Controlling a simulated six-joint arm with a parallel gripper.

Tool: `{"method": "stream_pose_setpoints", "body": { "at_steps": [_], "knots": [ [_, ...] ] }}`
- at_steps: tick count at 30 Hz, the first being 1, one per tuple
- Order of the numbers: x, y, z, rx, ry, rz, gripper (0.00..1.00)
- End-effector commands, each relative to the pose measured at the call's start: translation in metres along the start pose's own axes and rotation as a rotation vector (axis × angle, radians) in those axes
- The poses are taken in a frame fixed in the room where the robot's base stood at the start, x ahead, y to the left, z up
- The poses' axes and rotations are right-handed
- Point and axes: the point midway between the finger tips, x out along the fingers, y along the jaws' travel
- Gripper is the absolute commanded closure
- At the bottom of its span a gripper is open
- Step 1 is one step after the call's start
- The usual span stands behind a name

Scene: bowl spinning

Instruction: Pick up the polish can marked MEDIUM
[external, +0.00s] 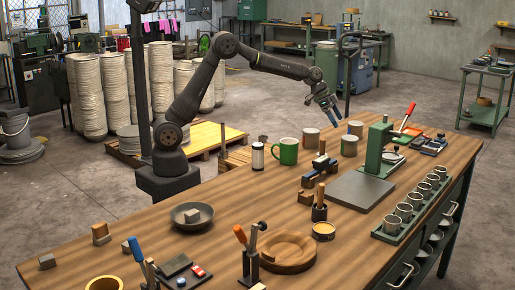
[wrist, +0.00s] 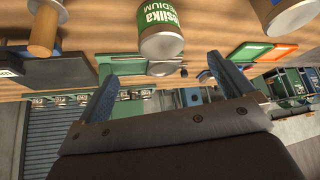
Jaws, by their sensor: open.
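The polish can marked MEDIUM (wrist: 162,32) shows at the top middle of the wrist view, with a green and white label and a metal end. It is partly cut off by the frame edge. My gripper (wrist: 162,62) is open and empty, its two blue fingers either side of the can in the picture, apart from it. In the external view my gripper (external: 333,108) hangs above the far side of the bench. Below it stand several plain cans, a left can (external: 311,138), a front can (external: 349,146) and a rear can (external: 356,129). Their labels are not visible there.
A green mug (external: 286,151) and a white canister (external: 257,156) stand left of the cans. A green stand (external: 376,148) with a grey plate (external: 360,190) is to the right. A tray of cups (external: 412,208) lies along the right edge. Another can (wrist: 285,14) shows at upper right in the wrist view.

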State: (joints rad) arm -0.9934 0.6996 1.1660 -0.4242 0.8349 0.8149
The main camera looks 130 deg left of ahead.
Motion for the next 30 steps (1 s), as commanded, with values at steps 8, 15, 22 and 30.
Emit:
{"method": "stream_pose_setpoints", "body": {
  "at_steps": [8, 15, 22, 30],
  "knots": [
    [0.056, 0.001, 0.0, 0.001, -0.001, 0.002, 0.02],
    [0.074, 0.0, 0.0, 0.001, 0.0, 0.0, 0.02],
    [0.101, 0.0, -0.001, 0.001, -0.002, 0.002, 0.02],
    [0.125, 0.0, -0.001, 0.002, 0.0, 0.0, 0.02]
  ]
}}
